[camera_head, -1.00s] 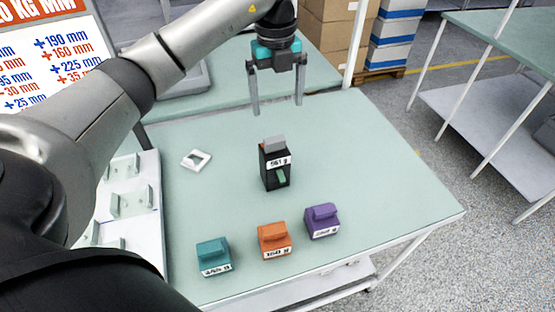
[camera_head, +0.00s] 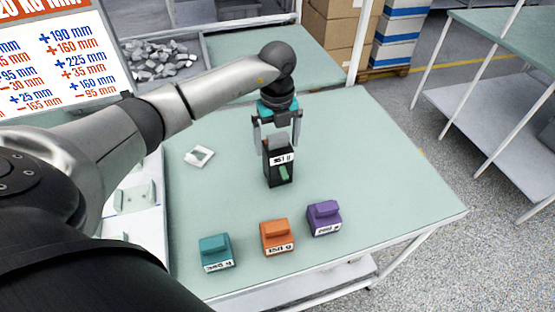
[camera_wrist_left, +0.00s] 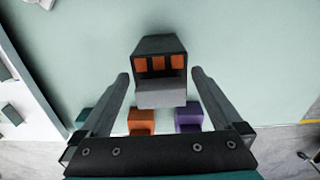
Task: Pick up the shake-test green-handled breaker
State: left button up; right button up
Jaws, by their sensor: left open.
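My right gripper is not in view.
Teal (camera_head: 216,253), orange (camera_head: 277,237) and purple (camera_head: 324,218) labelled blocks sit along the table's (camera_head: 400,190) front. A small white square piece (camera_head: 199,156) lies to the left. A white panel with clear holders (camera_head: 132,198) stands at the left edge. The table's right side is clear.

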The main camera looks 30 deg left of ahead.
pick_arm(q)
jog(key=shift+f, duration=0.65)
grip_shut()
jog(key=shift+w+r, duration=0.15)
dwell(0.4)
